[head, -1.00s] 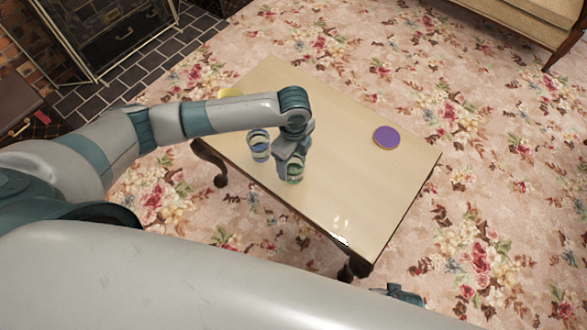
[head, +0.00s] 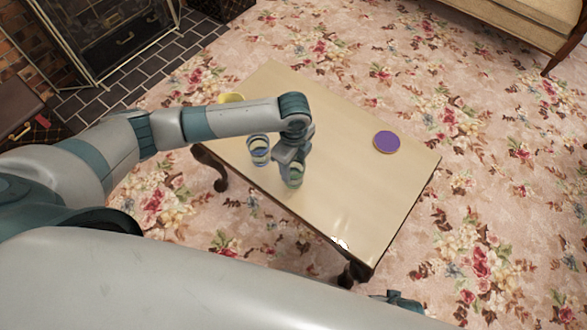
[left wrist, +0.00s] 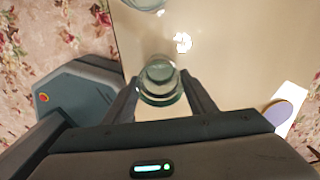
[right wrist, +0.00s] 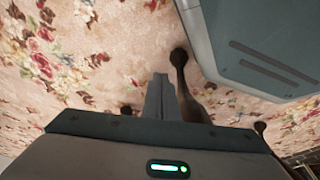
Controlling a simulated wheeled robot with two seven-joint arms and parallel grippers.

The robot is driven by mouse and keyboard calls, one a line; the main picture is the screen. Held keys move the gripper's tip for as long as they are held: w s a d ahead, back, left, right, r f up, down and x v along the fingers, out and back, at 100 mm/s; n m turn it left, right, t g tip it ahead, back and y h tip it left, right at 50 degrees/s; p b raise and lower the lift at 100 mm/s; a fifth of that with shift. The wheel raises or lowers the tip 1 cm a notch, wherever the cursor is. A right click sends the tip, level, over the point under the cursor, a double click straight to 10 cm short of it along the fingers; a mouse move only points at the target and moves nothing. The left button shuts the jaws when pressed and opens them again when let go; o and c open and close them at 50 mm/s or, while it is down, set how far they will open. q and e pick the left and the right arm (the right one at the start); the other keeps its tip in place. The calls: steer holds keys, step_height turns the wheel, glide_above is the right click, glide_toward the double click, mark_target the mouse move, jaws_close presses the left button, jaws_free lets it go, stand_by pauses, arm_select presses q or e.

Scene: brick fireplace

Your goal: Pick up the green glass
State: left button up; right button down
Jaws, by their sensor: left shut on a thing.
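The green glass (head: 295,176) stands upright at the near left part of the low table (head: 345,200). My left gripper (head: 290,160) is at the glass from above and behind, partly covering it. In the left wrist view the green glass (left wrist: 160,82) sits between the two fingers, which are shut on it. I cannot tell whether its base touches the tabletop. My right gripper (right wrist: 158,95) is away from the table surface, with its fingers together and nothing visible between them.
A clear, bluish striped glass (head: 259,150) stands close to the left of the green one. A yellow bowl (head: 231,98) is partly behind my left arm. A purple disc (head: 387,142) lies farther right. The tabletop between is clear.

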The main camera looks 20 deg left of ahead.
arm_select(q)
steer(key=shift+r, duration=0.15)
arm_select(e)
steer(key=shift+w, duration=0.1)
